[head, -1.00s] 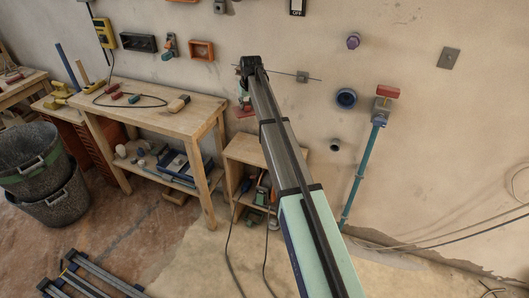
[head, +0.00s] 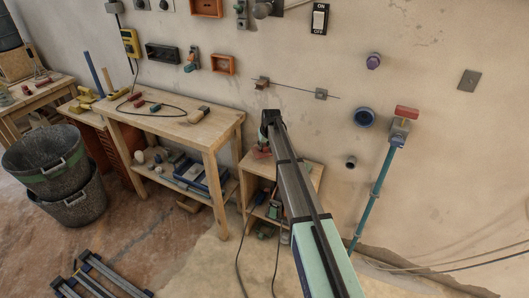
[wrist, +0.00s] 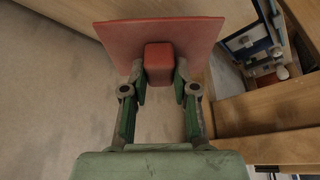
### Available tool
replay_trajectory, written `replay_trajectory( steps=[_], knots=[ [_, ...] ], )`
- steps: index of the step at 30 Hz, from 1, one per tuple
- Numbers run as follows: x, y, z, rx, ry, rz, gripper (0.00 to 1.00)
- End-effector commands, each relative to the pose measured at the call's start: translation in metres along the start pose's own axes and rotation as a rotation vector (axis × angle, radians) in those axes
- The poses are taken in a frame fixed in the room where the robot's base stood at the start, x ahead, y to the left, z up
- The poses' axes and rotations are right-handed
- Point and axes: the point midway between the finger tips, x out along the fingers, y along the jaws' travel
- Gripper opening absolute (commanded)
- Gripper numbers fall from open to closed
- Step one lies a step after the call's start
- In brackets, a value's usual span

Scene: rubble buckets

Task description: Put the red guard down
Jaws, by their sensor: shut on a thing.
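The red guard (wrist: 160,38) is a flat red plate with a block-like grip. In the wrist view my gripper (wrist: 160,78) is shut on that block, one finger on each side. In the head view my gripper (head: 265,148) is low by the wall, with the red guard (head: 262,154) partly hidden beneath it. It is over or near the top of a small wooden stand (head: 309,173). I cannot tell whether the guard touches the stand.
A wooden workbench (head: 222,122) with tools stands left of the small stand. A thin rod with brackets (head: 321,94) is on the wall above. A blue ring (head: 365,117) and a teal pipe (head: 373,190) are to the right. Stacked black buckets (head: 75,205) stand far left.

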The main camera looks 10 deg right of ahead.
Motion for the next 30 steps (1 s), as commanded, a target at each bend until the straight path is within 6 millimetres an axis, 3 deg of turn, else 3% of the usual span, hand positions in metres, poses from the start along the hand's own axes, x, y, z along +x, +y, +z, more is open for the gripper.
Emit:
replay_trajectory(
  steps=[10, 22, 23, 24, 30],
  knots=[
    [0.036, 0.000, 0.016, 0.000, -0.003, -0.001, 0.00],
    [0.042, 0.000, 0.018, 0.000, -0.001, 0.000, 0.00],
    [0.041, 0.000, 0.017, 0.000, -0.001, 0.000, 0.39],
    [0.041, 0.000, 0.017, 0.000, -0.001, 0.000, 0.53],
    [0.041, 0.000, 0.017, 0.000, -0.001, 0.000, 0.53]
  ],
)
